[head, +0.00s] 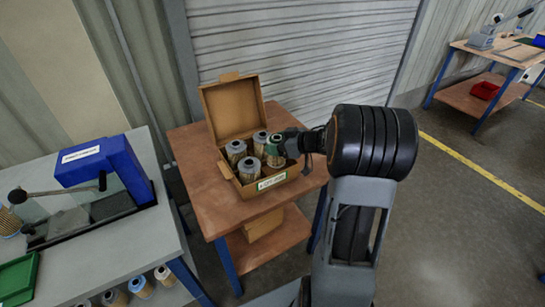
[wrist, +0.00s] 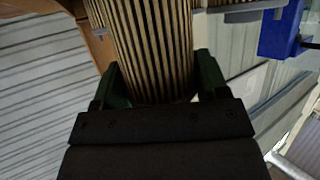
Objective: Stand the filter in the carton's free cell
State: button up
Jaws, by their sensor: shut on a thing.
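The open brown carton (head: 272,188) stands on a wooden-topped table with its lid raised at the back. Three filters with grey-blue caps stand upright in it: one at the left (head: 236,149), one at the back (head: 260,138) and one at the front (head: 249,167). My gripper (head: 277,148) is over the carton's right side, shut on a pleated tan-and-dark filter (wrist: 150,45). The wrist view shows this filter between the green fingers.
The table (head: 215,205) has bare wood around the carton. At the left, a grey bench (head: 105,250) holds a blue machine (head: 105,160) and a green tray (head: 18,278), with several filters below. Another bench (head: 470,92) with a red bin (head: 485,90) stands far right.

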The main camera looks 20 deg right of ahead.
aim_at(275, 162)
jog(key=shift+f+b, duration=0.45)
jog(key=shift+f, duration=2)
jog(key=shift+f, duration=0.15)
jog(key=o, duration=1)
